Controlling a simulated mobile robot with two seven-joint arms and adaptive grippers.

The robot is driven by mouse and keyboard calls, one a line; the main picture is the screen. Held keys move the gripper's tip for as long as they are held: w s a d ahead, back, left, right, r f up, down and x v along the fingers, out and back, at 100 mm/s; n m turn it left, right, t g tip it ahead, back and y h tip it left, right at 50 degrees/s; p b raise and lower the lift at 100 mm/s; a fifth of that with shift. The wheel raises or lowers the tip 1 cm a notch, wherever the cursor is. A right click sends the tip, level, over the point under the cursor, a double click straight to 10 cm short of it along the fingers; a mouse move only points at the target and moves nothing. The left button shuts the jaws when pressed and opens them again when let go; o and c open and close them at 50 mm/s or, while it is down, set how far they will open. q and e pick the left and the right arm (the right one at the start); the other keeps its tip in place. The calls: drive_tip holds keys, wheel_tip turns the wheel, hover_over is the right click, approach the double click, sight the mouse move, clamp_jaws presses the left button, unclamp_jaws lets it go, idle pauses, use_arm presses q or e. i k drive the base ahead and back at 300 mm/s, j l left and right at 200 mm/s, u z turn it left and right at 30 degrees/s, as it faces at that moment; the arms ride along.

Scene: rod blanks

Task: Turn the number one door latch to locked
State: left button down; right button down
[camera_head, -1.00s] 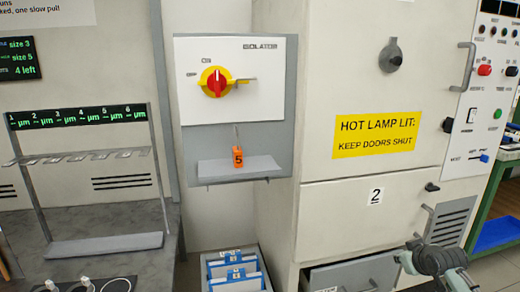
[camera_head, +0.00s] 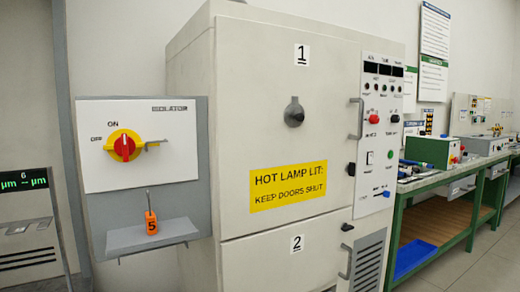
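The number one door (camera_head: 250,75) is the upper pale door of the cabinet, marked with a "1" label (camera_head: 301,54). It looks shut. A small black latch (camera_head: 351,169) sits at its lower right edge, below a grey vertical handle (camera_head: 357,118). The latch is too small to tell whether it is locked. A round grey knob (camera_head: 293,112) is in the middle of the door. The number two door (camera_head: 270,265) is below, with its own black latch (camera_head: 347,227). Neither gripper is in view.
A yellow "HOT LAMP LIT: KEEP DOORS SHUT" sign (camera_head: 288,187) is on door one. A control panel (camera_head: 378,130) is right of it. At left, an isolator (camera_head: 124,146) hangs above a shelf (camera_head: 155,236) with an orange "5" tag (camera_head: 152,222). A green bench (camera_head: 440,190) stands at right.

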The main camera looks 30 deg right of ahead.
sight(350, 168)
drive_tip(key=z, duration=1.55)
drive_tip(key=i+l+z, duration=0.25)
drive_tip(key=l, duration=0.2)
drive_tip(key=i+l+z, duration=0.2)
drive_tip(key=l, duration=0.2)
